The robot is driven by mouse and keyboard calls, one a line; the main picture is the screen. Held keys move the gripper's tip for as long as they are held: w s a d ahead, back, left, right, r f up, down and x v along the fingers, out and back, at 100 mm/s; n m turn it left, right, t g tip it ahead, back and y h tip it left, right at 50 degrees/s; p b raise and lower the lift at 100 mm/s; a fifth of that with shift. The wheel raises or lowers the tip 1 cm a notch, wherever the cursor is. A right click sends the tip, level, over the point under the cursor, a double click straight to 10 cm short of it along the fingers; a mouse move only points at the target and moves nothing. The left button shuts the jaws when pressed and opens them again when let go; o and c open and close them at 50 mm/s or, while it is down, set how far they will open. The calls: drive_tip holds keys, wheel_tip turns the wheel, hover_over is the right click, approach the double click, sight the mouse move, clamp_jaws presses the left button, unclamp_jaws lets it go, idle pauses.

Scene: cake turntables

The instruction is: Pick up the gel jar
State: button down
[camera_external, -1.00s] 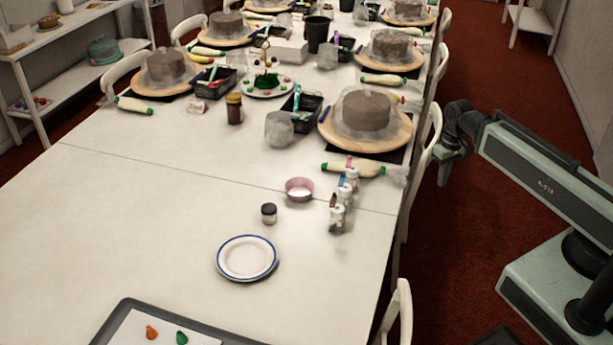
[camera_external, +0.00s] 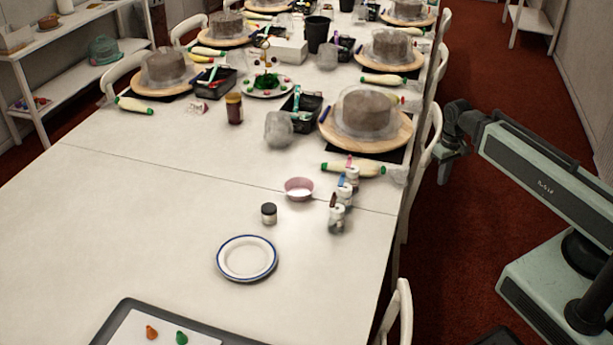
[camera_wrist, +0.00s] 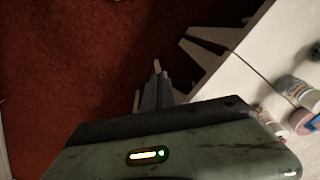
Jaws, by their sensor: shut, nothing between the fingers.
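A small clear jar with a dark lid (camera_external: 269,213) stands upright on the white table, just behind the blue-rimmed plate; it looks like the gel jar. A taller brown jar with a yellowish lid (camera_external: 234,108) stands farther back. My gripper (camera_external: 447,168) hangs over the red floor beyond the table's right edge, well apart from both jars. In the wrist view my gripper (camera_wrist: 150,88) points over the red carpet, with its fingers close together and nothing visible between them. I cannot make out either jar in the wrist view.
Small bottles (camera_external: 338,217) and a pink bowl (camera_external: 299,188) stand right of the small jar. The plate (camera_external: 247,281) lies in front. A cake turntable (camera_external: 397,139) and white chairs (camera_external: 401,310) are near the right edge.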

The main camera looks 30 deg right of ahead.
drive_tip(key=c, duration=0.7)
unclamp_jaws()
